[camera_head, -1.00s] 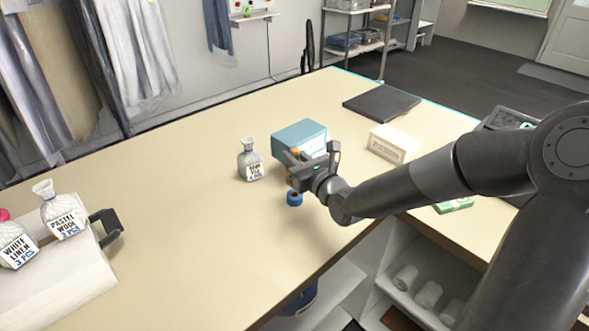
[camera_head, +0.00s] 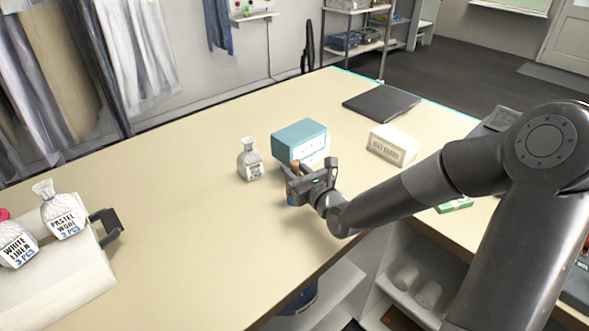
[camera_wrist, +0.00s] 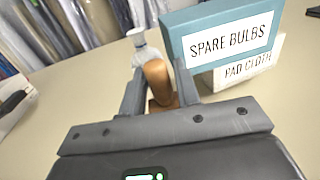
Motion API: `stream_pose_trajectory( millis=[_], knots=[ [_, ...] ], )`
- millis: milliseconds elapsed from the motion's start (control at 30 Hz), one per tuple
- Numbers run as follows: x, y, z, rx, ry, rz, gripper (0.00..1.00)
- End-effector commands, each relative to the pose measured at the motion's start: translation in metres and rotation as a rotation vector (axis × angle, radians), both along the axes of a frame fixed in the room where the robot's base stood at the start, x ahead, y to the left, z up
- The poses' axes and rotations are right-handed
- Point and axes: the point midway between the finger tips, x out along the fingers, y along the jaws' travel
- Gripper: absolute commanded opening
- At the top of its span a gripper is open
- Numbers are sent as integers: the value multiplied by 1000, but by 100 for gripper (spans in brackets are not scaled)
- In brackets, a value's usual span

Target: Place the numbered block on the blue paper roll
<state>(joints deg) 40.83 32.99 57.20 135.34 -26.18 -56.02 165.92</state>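A brown wooden piece with a rounded upright top (camera_wrist: 157,80) stands between my gripper's fingers (camera_wrist: 160,92) in the wrist view. I take it for the numbered block, but no number is readable. It also shows in the head view (camera_head: 294,168). My gripper (camera_head: 292,183) appears shut on its lower part, over the table near the front edge. The blue paper roll (camera_head: 291,201) shows only as a small blue patch just below the gripper, mostly hidden. I cannot tell whether the block touches the roll.
A teal box labelled SPARE BULBS (camera_head: 301,140) stands close behind my gripper. A labelled bag (camera_head: 249,160) stands to its left and a white box (camera_head: 393,145) to its right. A dark flat case (camera_head: 382,103) lies farther back. The table's left middle is clear.

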Motion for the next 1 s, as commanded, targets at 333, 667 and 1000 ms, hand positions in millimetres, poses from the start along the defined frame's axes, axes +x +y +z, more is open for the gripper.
stream_pose_trajectory(
  millis=[333,667,1000],
  knots=[
    [0,0,0,0,0,0,40],
    [-18,-14,2,-2,1,-2,40],
    [-51,-38,2,-1,0,-2,40]
  ],
)
